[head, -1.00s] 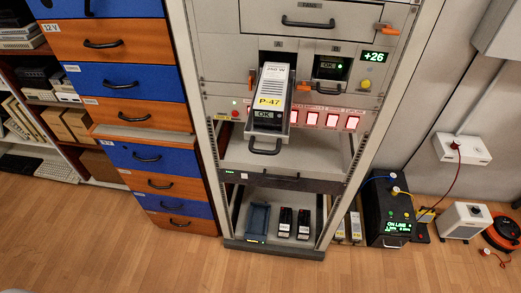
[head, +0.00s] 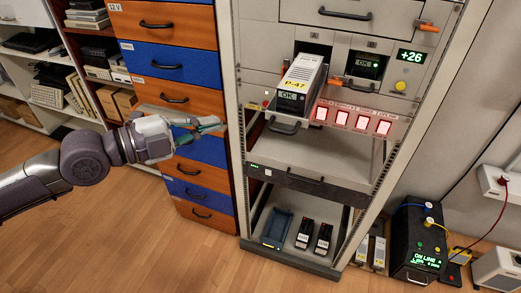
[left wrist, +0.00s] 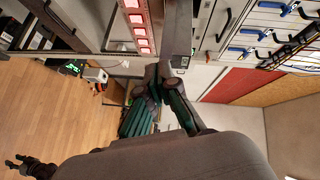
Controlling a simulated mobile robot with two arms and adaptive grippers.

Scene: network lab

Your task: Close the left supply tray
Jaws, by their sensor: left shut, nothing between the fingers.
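The left supply tray (head: 284,126) is slid out of the left bay of the rack, its black handle at the front. It carries a grey power supply (head: 302,80) with a yellow P-47 label and an "OK" display. My left gripper (head: 222,124) is shut and empty, left of the tray and apart from it, by the rack's left upright. Its dark green fingers (left wrist: 158,98) also show in the left wrist view. A dark gripper-like shape, seemingly my right gripper (left wrist: 18,164), is small at that view's lower left edge; its jaws are unclear.
Red lit switches (head: 342,118) sit below the bays. An orange and blue drawer cabinet (head: 206,148) stands behind my left arm. A black unit (head: 415,240) stands on the floor at right. The front floor is clear.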

